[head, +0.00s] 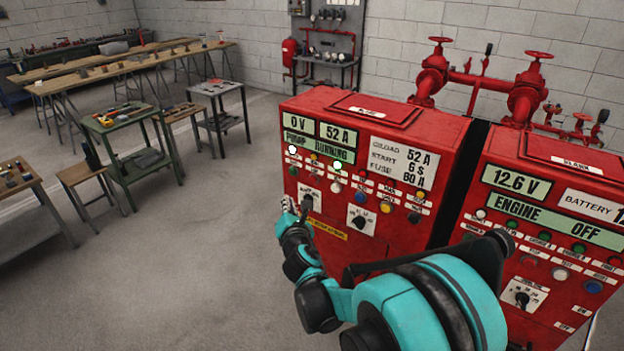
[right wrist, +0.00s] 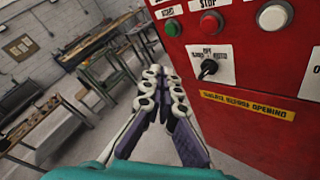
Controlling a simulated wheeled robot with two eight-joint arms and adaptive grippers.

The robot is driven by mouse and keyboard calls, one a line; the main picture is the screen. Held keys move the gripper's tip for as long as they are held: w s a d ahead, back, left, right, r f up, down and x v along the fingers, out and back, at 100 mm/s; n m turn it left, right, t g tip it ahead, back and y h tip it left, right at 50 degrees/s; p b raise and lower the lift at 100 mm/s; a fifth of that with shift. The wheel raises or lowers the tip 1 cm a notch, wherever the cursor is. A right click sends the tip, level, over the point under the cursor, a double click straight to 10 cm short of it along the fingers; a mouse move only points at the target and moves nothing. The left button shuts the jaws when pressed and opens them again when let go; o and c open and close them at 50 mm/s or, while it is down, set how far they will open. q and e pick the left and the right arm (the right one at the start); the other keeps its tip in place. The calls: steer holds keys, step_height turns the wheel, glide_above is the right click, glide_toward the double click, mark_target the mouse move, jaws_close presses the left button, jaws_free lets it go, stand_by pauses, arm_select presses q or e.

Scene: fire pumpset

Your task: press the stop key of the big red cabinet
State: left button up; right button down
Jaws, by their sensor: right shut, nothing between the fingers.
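The big red cabinet (head: 340,110) stands in the middle of the head view. Its upper display reads PUMP RUNNING, 0 V and 52 A. In the right wrist view, the red stop key (right wrist: 211,22) sits under a STOP label on the cabinet front (right wrist: 255,65), between a green key (right wrist: 173,28) and a white key (right wrist: 274,17). My right gripper (head: 289,204) is at the cabinet's left front edge, low beside the key row. In the wrist view its fingertips (right wrist: 164,74) are together and empty, left of and below the stop key, apart from it. My left gripper is not in view.
A black rotary switch (right wrist: 208,68) sits below the stop key. A second red cabinet (head: 545,190), showing ENGINE OFF, stands at right. Red pipes and valves (head: 480,75) rise behind. A green table (head: 125,120) and benches stand at left. The floor (head: 200,260) before the cabinet is clear.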

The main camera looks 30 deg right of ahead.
steer(key=w+d, duration=0.3)
steer(key=d, duration=0.5)
steer(key=shift+w, duration=0.15)
stand_by(0.4)
steer(key=shift+d, duration=0.2)
stand_by(1.1)
steer(key=shift+w+d+b, duration=0.2)
steer(key=shift+d+b, duration=0.1)
steer(key=shift+w+d, duration=0.15)
steer(key=shift+d, duration=0.2)
stand_by(0.7)
steer(key=shift+s+a, duration=0.35)
steer(key=shift+a, duration=0.4)
steer(key=shift+s+a, duration=0.3)
steer(key=shift+a, duration=0.5)
steer(key=shift+s+a, duration=0.35)
steer(key=shift+a, duration=0.4)
steer(key=shift+s+a, duration=0.3)
steer(key=shift+a, duration=0.5)
